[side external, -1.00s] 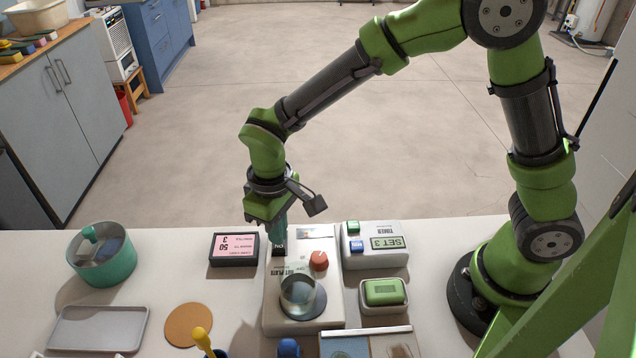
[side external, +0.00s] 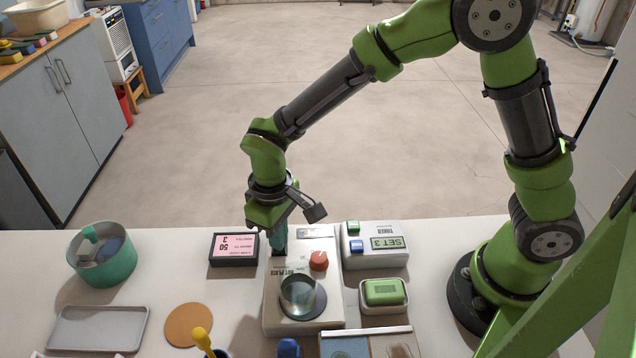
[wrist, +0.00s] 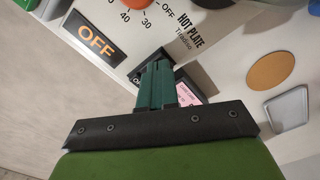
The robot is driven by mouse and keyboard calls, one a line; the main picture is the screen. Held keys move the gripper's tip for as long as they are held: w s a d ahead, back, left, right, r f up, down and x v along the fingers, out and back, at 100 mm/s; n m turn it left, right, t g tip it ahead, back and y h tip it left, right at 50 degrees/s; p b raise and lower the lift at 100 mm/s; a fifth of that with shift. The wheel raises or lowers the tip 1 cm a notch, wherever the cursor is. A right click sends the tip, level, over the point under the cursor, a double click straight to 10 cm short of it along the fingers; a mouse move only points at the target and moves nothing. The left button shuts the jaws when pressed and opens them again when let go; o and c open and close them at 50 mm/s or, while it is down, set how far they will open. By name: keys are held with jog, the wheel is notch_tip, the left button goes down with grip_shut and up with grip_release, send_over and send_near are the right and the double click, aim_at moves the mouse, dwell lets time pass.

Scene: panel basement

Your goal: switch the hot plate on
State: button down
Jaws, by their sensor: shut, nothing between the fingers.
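The hot plate (side external: 273,318) is a white box in the middle of the table. It has a red knob (side external: 319,261) and a dark round plate with a clear glass beaker (side external: 297,294) on it. In the wrist view its panel (wrist: 178,12) shows a dark display reading OFF (wrist: 97,39) in orange, a dial scale and the red knob at the top edge. My gripper (wrist: 156,68) is shut and empty. Its fingertips are at a dark switch (wrist: 136,79) on the panel and partly hide it. I cannot tell whether they touch it.
A timer (side external: 375,246) with green and blue buttons stands to the right, above a green soap bar (side external: 384,291) in a dish. A teal pot (side external: 102,257), grey tray (side external: 98,328) and cork disc (side external: 188,325) are further left.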

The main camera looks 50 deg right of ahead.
jog(key=shift+f, duration=0.1)
jog(key=shift+r, duration=3.55)
jog(key=s+d+r+m+t+y, duration=0.1)
jog(key=s+d+r+m+t, duration=0.2)
jog(key=s+d+r, duration=0.2)
jog(key=s+d+r+m+t+y, duration=0.1)
jog(key=s+d+r+m+t, duration=0.3)
jog(key=d, duration=0.7)
jog(key=v, duration=0.4)
